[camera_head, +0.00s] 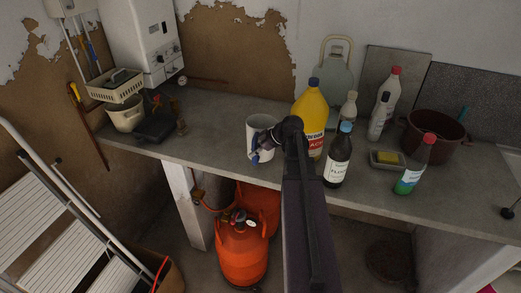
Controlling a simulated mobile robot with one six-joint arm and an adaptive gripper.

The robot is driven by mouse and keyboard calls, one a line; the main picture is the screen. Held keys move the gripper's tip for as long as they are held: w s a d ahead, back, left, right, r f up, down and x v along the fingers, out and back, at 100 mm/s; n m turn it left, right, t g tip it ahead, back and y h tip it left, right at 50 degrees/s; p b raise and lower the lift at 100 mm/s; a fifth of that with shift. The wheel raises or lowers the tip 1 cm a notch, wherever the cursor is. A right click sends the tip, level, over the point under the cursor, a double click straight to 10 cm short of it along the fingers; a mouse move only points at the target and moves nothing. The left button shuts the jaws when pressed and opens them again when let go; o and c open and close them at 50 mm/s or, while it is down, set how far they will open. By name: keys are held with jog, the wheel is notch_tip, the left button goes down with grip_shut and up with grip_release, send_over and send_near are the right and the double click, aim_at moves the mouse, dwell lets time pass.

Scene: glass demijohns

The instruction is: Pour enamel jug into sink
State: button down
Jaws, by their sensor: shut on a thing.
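The white enamel jug (255,126) is upright at the front edge of the grey counter, left of the yellow bottle. My gripper (263,143) is at the jug's near right side and shut on it. My dark arm reaches up from the bottom of the picture and hides part of the jug's right side. I cannot tell whether the jug's base touches the counter, and its inside is too small to make out. No sink basin can be made out clearly.
The grey counter (222,105) is clear left of the jug. A yellow bottle (311,108) and a dark bottle (337,162) stand close to its right. Farther right are a soap dish (386,165), a green bottle (412,172) and a dark red pot (421,143). Orange gas cylinders (241,253) stand below.

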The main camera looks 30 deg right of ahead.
jog(key=s+a+n+g+y, duration=0.1)
jog(key=s+a+n, duration=0.1)
jog(key=a, duration=2.3)
jog(key=shift+a, duration=0.35)
jog(key=shift+s, duration=0.1)
